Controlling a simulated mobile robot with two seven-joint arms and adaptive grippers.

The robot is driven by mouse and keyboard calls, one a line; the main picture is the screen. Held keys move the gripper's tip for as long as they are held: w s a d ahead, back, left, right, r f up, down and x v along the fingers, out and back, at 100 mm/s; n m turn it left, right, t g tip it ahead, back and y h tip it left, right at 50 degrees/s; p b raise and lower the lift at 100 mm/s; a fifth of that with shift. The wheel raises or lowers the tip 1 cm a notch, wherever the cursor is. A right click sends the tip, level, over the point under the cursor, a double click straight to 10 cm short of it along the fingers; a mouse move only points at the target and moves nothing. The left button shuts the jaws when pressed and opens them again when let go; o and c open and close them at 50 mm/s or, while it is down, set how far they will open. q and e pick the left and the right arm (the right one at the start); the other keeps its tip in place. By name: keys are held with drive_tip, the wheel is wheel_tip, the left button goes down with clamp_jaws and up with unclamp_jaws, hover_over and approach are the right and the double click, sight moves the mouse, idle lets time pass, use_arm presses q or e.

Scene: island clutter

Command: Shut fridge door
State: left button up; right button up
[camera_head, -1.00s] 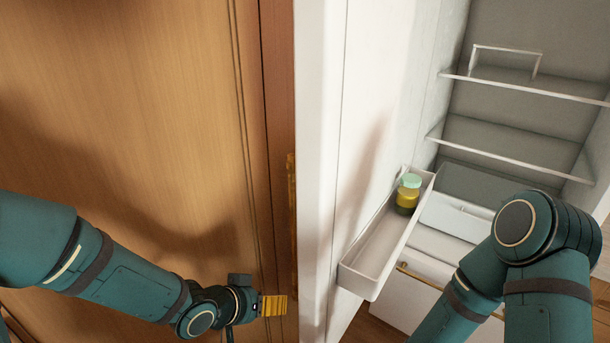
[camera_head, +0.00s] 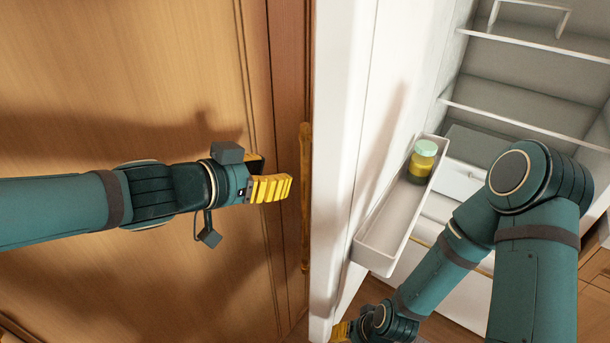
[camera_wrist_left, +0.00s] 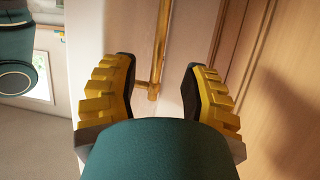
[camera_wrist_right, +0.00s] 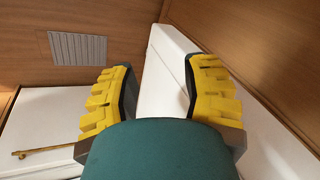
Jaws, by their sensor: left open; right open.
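A long brass handle (camera_head: 306,195) runs up the outer face near the door's edge. My left gripper (camera_head: 272,188) is open, just left of the handle and apart from it. In the left wrist view the handle (camera_wrist_left: 165,50) shows between and beyond the fingers. My right gripper (camera_head: 345,332) is at the bottom, partly cut off, near the door's inner side. In the right wrist view it is open (camera_wrist_right: 158,95), with a white panel edge beyond its fingers.
A white door bin (camera_head: 385,235) on the inner face holds a yellow jar with a pale green lid (camera_head: 423,160). The fridge interior with glass shelves (camera_head: 530,120) is behind my right arm. Wooden floor (camera_head: 450,320) shows below.

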sight(302, 169)
use_arm(q)
drive_tip(key=b+x, duration=0.4)
drive_tip(key=x, duration=0.4)
drive_tip(key=shift+w+d+f, duration=0.1)
drive_tip(key=shift+w+f, duration=0.05)
drive_tip(key=shift+f, duration=0.05)
drive_tip(key=shift+w+d+f+b, duration=0.1)
drive_tip(key=shift+w+d+b, duration=0.25)
drive_tip(key=shift+w+b, duration=0.1)
drive_tip(key=shift+c, duration=0.4)
drive_tip(key=shift+s, duration=0.1)
clamp_jaws()
